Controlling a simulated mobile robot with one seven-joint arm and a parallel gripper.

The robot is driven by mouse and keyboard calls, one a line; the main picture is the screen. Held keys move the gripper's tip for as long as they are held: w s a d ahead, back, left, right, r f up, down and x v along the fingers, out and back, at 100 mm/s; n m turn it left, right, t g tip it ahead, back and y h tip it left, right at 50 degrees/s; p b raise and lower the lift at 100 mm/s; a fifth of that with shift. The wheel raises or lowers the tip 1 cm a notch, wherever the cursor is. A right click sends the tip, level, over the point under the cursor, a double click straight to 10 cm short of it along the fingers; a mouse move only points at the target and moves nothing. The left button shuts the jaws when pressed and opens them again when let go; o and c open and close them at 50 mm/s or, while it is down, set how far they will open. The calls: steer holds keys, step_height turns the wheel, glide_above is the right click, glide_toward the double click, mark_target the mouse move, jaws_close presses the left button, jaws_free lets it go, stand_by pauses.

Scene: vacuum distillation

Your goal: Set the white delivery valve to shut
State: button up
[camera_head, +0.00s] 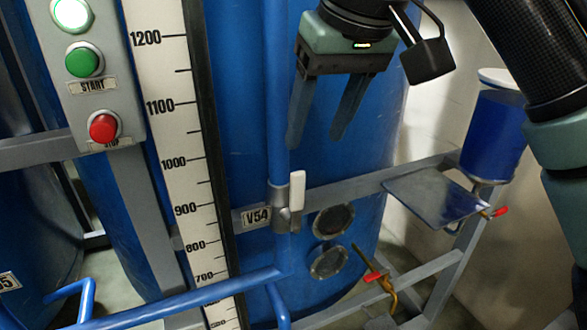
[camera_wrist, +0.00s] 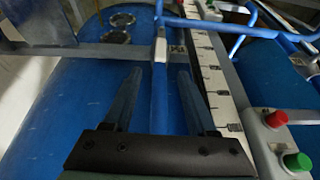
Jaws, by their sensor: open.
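The white valve handle (camera_head: 298,190) sits on a grey valve body (camera_head: 280,197) on the thin vertical blue pipe, beside the V54 label (camera_head: 256,216). The handle stands upright, roughly in line with the pipe. In the wrist view the white handle (camera_wrist: 160,50) appears just beyond the fingertips, near the middle. My gripper (camera_head: 315,141) is open and empty, fingers pointing down, above the valve in the head view. In the wrist view my gripper (camera_wrist: 160,72) has one finger on each side of the pipe's line. I see no contact with the handle.
A white measuring scale (camera_head: 166,130) and a button panel (camera_head: 95,80) stand left of the valve. A large blue tank (camera_head: 240,90) is behind it. A grey frame rail (camera_head: 360,188) crosses at valve height. Red-handled valves (camera_head: 374,277) and a dark plate (camera_head: 432,194) lie to the right.

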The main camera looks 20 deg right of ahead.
mark_target(299, 175)
steer(key=p+x, duration=0.1)
steer(key=x, duration=1)
steer(key=shift+w+f, duration=0.1)
steer(key=shift+f, duration=0.15)
steer(key=shift+c, duration=0.3)
jaws_close()
stand_by(0.6)
